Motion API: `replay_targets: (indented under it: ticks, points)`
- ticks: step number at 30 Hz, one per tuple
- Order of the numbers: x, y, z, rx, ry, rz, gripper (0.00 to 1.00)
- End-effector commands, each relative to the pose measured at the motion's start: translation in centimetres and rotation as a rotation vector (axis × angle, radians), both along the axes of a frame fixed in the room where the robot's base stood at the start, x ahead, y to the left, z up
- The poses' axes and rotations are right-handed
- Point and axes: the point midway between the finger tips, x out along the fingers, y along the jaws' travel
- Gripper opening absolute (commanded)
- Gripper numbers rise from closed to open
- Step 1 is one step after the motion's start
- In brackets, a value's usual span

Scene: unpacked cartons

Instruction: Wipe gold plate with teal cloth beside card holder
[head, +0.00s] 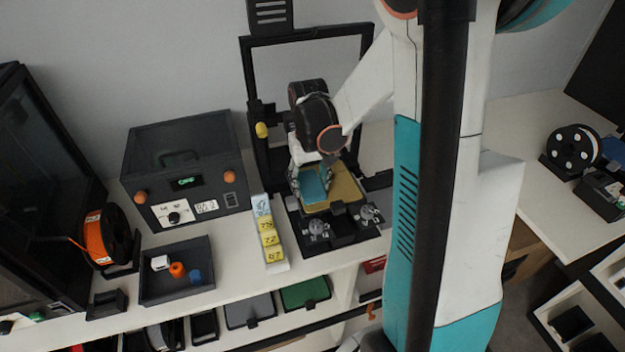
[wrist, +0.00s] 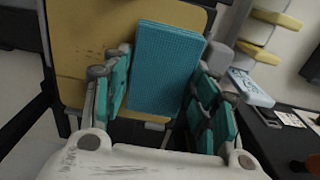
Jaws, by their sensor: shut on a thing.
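The gold plate (head: 345,190) lies on the bed of the black frame machine on the bench. It fills the upper left of the wrist view (wrist: 82,40), with small dark specks on it. My gripper (head: 312,180) is over the plate's left part. It is shut on the teal cloth (wrist: 165,68), a flat ribbed pad between its teal-padded fingers. The cloth (head: 312,186) covers part of the plate; I cannot tell whether it touches it. The card holder (head: 275,266) stands just left of the machine, with yellow cards and a light blue one.
A dark box with a lid and orange knobs (head: 188,165) stands left of the card holder. A dark tray (head: 178,285) holds small white, orange and blue pieces. The machine's upright frame (head: 248,75) surrounds my arm. Free bench shows at the right.

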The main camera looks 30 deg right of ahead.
Motion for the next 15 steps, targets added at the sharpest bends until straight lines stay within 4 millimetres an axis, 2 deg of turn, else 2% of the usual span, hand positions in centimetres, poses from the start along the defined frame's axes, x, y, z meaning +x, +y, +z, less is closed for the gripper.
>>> replay_targets:
  ticks: [1,5,15]
  points:
    - [0.1,0.6,0.0,0.012,-0.002,0.005,0.31]
    - [0.1,0.6,0.6,0.012,-0.002,0.006,0.31]
    - [0.1,0.4,3.8,0.008,-0.002,0.004,0.31]
